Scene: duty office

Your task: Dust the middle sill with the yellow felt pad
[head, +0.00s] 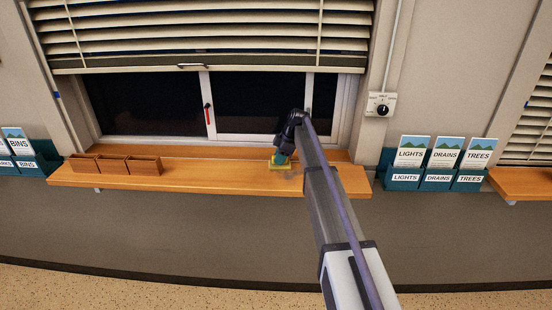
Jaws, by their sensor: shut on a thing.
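The wooden sill (205,178) runs below the window in the middle of the head view. My gripper (281,160) is over the right half of this sill, pointing down. It is shut on the yellow felt pad (281,167), which shows as a small yellow patch under the jaws. The pad is at or just above the sill's surface; I cannot tell whether it touches. My arm hides part of the sill to the right of the gripper.
Several brown boxes (115,165) stand at the sill's left end. A teal rack (435,182) of leaflets hangs right of the sill, with another rack (22,166) at the far left. A half-lowered blind (200,35) covers the upper window. The sill's middle is clear.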

